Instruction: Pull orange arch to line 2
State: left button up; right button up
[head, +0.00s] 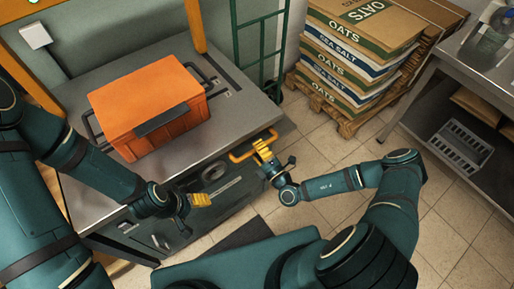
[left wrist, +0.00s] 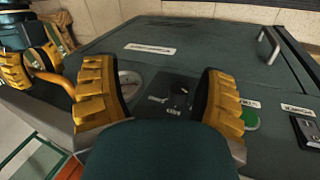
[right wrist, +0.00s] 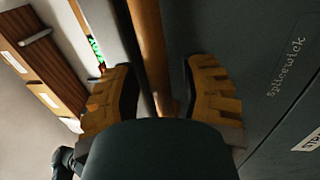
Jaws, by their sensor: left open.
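I take the orange arch (head: 239,156) to be the handle-like bar at the right end of the dark machine bench. My right gripper (head: 263,150) is at this bar, one finger on each side. The bar also shows between the fingers in the right wrist view (right wrist: 157,65) and at the left of the left wrist view (left wrist: 50,82). I cannot tell whether the fingers press on it. My left gripper (head: 202,200) is open and empty above the bench's front face; its fingers (left wrist: 160,100) frame a dark panel. I cannot make out line 2.
An orange crate (head: 150,108) stands on the grey bench top (head: 250,108). A green button (left wrist: 249,118) is on the dark panel. A pallet of oats and salt sacks (head: 355,60) stands at the back right, beside a steel table (head: 470,50). Tiled floor (head: 315,150) lies between.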

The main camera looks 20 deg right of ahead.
grip_shut()
jog(key=r+p+v, duration=0.1)
jog(key=r+v, duration=0.1)
jog(key=v, duration=1.1)
jog(key=s+r+p+v, duration=0.1)
jog(key=r+v, duration=0.2)
jog(key=v, duration=0.9)
jog(key=shift+s+d, duration=0.25)
jog(key=shift+s, duration=0.1)
jog(key=shift+o, duration=1.3)
grip_release()
jog(key=shift+s, duration=0.1)
